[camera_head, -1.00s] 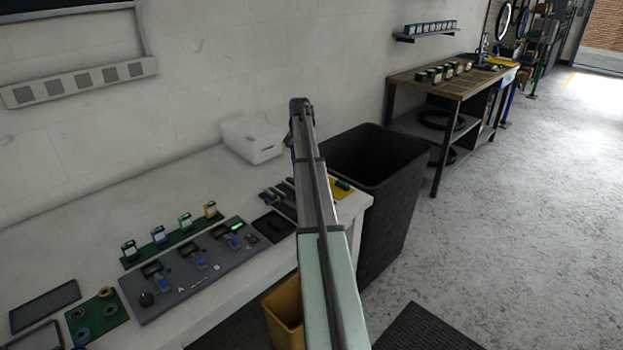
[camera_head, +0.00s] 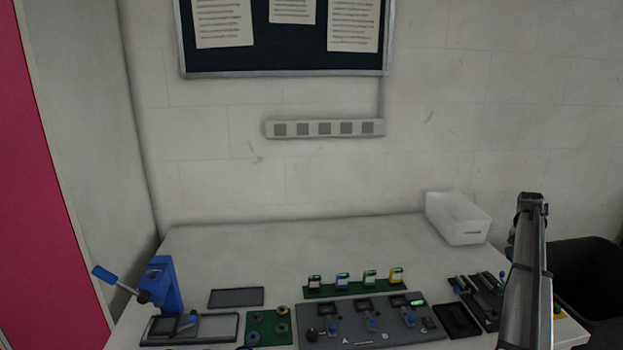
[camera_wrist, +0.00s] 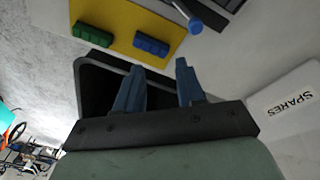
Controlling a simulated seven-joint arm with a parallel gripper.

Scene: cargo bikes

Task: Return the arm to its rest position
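My arm stretches up along the right of the head view, over the right end of the bench (camera_head: 330,232). My gripper (camera_wrist: 159,65) shows in the wrist view with two blue fingers spread apart and nothing between them. Its fingers are in front of a dark bin (camera_wrist: 92,88). Beyond the fingertips is a yellow pad (camera_wrist: 118,30) with a green block (camera_wrist: 93,35) and a blue block (camera_wrist: 151,46). In the head view my arm hides part of the bench's right end, and the gripper fingers cannot be made out.
A white box (camera_head: 458,218) stands at the bench's back right; its SPARES label shows in the wrist view (camera_wrist: 289,103). A grey control panel (camera_head: 345,335), a green rack (camera_head: 350,289) and a blue lever press (camera_head: 162,284) sit on the bench. A black bin (camera_head: 590,262) stands right of it.

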